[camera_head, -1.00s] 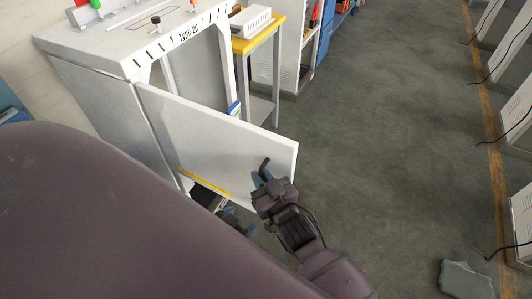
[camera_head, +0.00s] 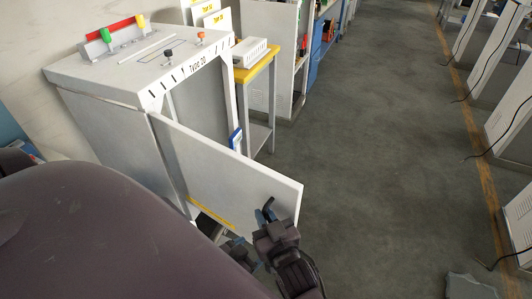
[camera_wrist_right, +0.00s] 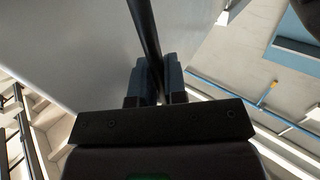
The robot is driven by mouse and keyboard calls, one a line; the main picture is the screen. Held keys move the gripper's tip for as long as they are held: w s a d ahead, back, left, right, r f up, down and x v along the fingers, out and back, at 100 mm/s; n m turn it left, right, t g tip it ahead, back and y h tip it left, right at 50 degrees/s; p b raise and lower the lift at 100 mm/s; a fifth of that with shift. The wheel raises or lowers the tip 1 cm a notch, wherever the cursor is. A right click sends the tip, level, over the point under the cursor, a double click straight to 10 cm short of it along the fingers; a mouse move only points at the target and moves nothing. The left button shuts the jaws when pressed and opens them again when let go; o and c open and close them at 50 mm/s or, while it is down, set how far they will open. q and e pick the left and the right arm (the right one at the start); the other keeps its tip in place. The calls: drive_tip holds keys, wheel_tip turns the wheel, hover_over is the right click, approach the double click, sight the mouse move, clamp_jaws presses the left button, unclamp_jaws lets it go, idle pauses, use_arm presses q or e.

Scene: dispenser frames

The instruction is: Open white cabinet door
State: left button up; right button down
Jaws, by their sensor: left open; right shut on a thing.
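The white cabinet (camera_head: 118,128), marked "Type 20", stands at the left in the head view. Its white door (camera_head: 225,170) is swung partly open, with its free edge toward the right and the interior showing behind it. My right gripper (camera_head: 266,215) is shut on the dark door handle (camera_head: 268,205) near that free edge. In the right wrist view the two fingers (camera_wrist_right: 155,80) close around the dark handle bar (camera_wrist_right: 144,30), with the grey door panel (camera_wrist_right: 75,45) to the left.
A yellow-edged table (camera_head: 262,68) with a white box (camera_head: 250,52) stands just beyond the cabinet. Open grey floor (camera_head: 380,170) lies to the right. More white cabinets (camera_head: 510,125) line the far right. A grey slab (camera_head: 470,286) lies at the lower right.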

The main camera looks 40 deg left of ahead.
drive_tip(key=shift+a+r, duration=0.1)
drive_tip(key=c, duration=1.2)
unclamp_jaws()
drive_tip(key=v, duration=1.1)
drive_tip(key=shift+b, duration=0.4)
